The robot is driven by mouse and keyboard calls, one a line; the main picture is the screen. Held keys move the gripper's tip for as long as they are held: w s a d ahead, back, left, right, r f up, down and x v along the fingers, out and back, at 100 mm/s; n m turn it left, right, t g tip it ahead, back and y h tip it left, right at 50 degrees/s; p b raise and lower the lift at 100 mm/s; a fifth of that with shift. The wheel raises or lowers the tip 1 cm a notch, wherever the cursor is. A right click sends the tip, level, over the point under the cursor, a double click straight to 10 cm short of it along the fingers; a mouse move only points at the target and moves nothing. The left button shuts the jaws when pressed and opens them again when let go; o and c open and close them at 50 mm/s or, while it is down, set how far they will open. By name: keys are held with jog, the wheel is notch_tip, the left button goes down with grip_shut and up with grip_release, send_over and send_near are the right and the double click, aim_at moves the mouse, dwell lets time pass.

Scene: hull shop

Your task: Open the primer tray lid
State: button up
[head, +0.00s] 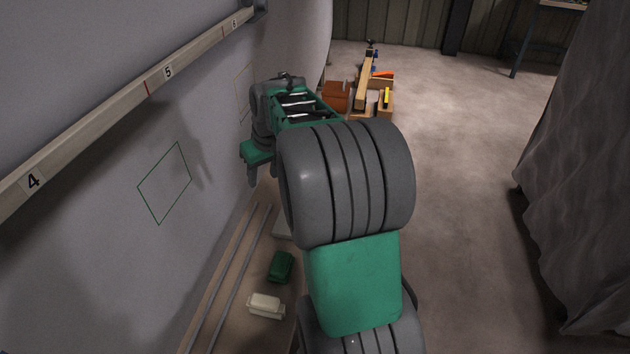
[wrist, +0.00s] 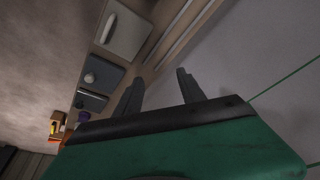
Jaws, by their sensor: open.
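My gripper (wrist: 159,78) is open and empty, its two dark fingers apart in the wrist view. In the head view its green and grey end (head: 252,172) hangs beside the grey wall, above the narrow bench. In the wrist view a pale lidded tray (wrist: 125,30) with a light bar handle lies on the bench. Beside it is a grey lidded tray (wrist: 101,74) with a round knob. Both lids look shut, and the fingers are apart from both. I cannot tell which is the primer tray. In the head view my arm hides most of this part of the bench.
The bench (head: 228,290) carries long rails, a green block (head: 280,267) and a cream block (head: 265,305). A further dark grey container (wrist: 91,100) and a purple item (wrist: 84,117) show in the wrist view. A grey curtain (head: 585,170) hangs right; the floor (head: 465,200) between is clear.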

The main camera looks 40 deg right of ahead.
jog(key=w+d+f+b, duration=0.1)
jog(key=d+f, duration=0.3)
jog(key=d, duration=0.4)
jog(key=w+d+f+t+b, duration=0.1)
jog(key=d+f, duration=0.3)
jog(key=d, duration=0.4)
jog(key=w+d+f+b, duration=0.1)
jog(key=w+d+f, duration=0.15)
jog(key=d, duration=0.55)
jog(key=shift+m+h, duration=0.3)
jog(key=shift+h, duration=0.1)
jog(key=x, duration=0.4)
jog(key=s+x, duration=0.1)
jog(key=x, duration=0.2)
jog(key=shift+d+f, duration=0.1)
jog(key=shift+f, duration=0.1)
jog(key=shift+w+f, duration=0.25)
jog(key=shift+f, duration=0.25)
jog(key=shift+c, duration=0.4)
grip_shut()
